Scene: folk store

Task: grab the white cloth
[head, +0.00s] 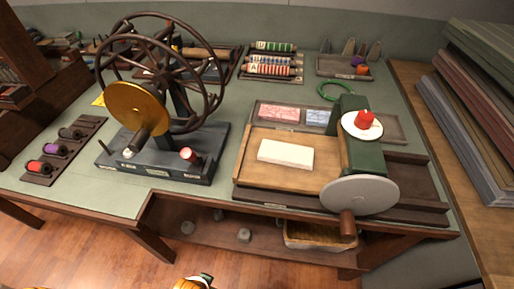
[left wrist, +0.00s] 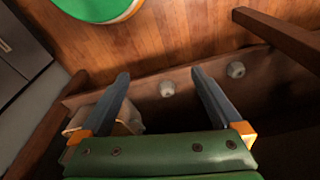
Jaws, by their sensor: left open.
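A flat white rectangular piece (head: 285,153) lies on the light wooden tray (head: 258,178) of the machine at the right of the table. It may be the folded white cloth; I cannot tell cloth from a solid block. A wicker basket (head: 318,238) stands on the low shelf under the table, and its contents are unclear. My left gripper (left wrist: 160,82) is open and empty in the left wrist view, its two fingers spread over the low shelf. A pale, basket-like thing (left wrist: 122,124) shows partly behind the left finger. My right gripper is not in view.
A spoked wheel device (head: 165,70) stands on the table's left half. A grey disc with a handle (head: 360,193) juts out at the front right. Small grey weights (head: 244,235) sit on the low shelf. A table leg (left wrist: 275,32) stands at the right in the wrist view.

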